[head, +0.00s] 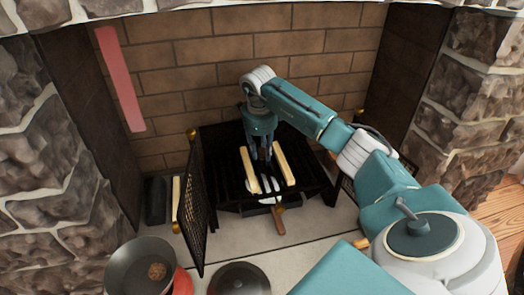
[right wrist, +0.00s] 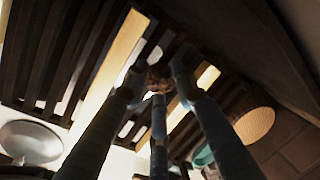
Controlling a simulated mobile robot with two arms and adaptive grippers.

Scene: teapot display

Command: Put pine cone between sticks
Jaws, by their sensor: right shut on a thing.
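My right gripper (head: 261,155) points down over the dark grate, between two pale sticks. It is shut on a brown pine cone, which shows between its fingertips (right wrist: 157,85) in the right wrist view (right wrist: 160,78). In the head view the fingers hide this cone. The left stick (head: 249,171) and the right stick (head: 284,163) lie apart on the grate, roughly parallel. I cannot tell whether the held cone touches the grate. Another pine cone (head: 157,271) lies in a dark pan at the lower left. My left gripper is not in view.
The grate (head: 316,181) stands in a brick fireplace. A mesh screen (head: 191,205) stands open on its left. The pan (head: 121,260) and a dark round lid (head: 239,280) are in front. A red bar (head: 120,80) shows against the back wall.

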